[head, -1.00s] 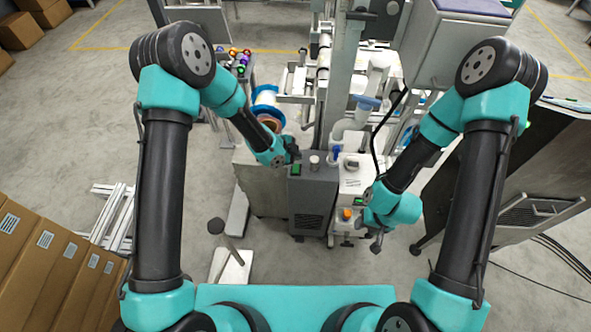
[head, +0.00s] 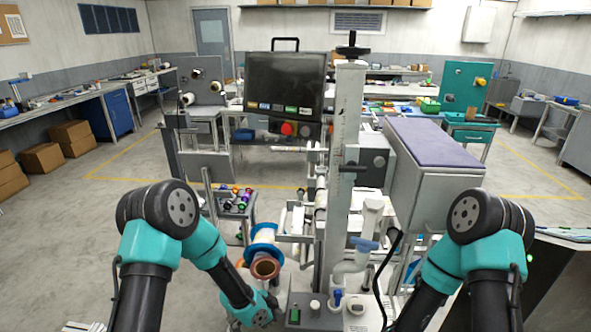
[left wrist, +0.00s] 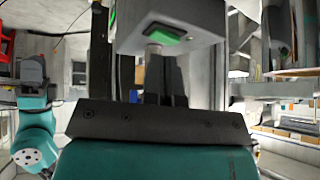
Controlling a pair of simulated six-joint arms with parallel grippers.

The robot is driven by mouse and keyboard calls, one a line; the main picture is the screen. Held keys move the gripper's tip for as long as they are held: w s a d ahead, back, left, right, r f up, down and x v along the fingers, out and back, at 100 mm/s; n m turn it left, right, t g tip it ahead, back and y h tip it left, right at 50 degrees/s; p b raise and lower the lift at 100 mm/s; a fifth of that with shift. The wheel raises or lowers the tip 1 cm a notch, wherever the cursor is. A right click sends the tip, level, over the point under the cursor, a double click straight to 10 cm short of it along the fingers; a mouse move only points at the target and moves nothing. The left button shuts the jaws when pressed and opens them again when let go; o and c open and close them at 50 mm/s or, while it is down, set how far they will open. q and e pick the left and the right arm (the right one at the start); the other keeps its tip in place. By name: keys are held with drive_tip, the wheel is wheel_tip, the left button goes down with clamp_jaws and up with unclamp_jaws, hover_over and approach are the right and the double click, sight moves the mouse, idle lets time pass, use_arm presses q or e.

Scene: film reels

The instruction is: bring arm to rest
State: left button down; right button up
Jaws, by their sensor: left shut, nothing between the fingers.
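My left gripper (head: 274,302) is low in the head view, beside a grey box (head: 312,318) with a green button (head: 294,316) on top. In the left wrist view, its dark fingers (left wrist: 164,88) are close together and hold nothing. The green button (left wrist: 165,33) also shows large there, just beyond the fingertips. I cannot tell whether the fingers touch the box. My right arm (head: 470,255) comes up on the right of the head view, and its gripper is below the frame. A teal arm part of mine (left wrist: 35,135) shows at the left of the wrist view.
A reel with blue flanges (head: 263,236) and a copper-coloured reel (head: 265,268) sit just above my left gripper. The machine's post (head: 342,170), screen (head: 284,88) and grey cabinet (head: 435,165) stand ahead. Open floor (head: 95,215) lies to the left.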

use_arm(q)
drive_tip(key=s+a+f+n+g+y, duration=0.1)
drive_tip(key=s+a+f+n, duration=0.1)
drive_tip(key=s+a+n, duration=0.6)
drive_tip(key=s+a+f+n+g+y, duration=0.1)
drive_tip(key=s+a+f+n+y, duration=0.1)
drive_tip(key=s+a+n, duration=0.6)
drive_tip(key=s, duration=0.4)
drive_tip(key=shift+s+n, duration=0.15)
drive_tip(key=shift+n, duration=0.25)
drive_tip(key=c, duration=1.8)
unclamp_jaws()
drive_tip(key=shift+f, duration=0.1)
drive_tip(key=shift+c, duration=0.2)
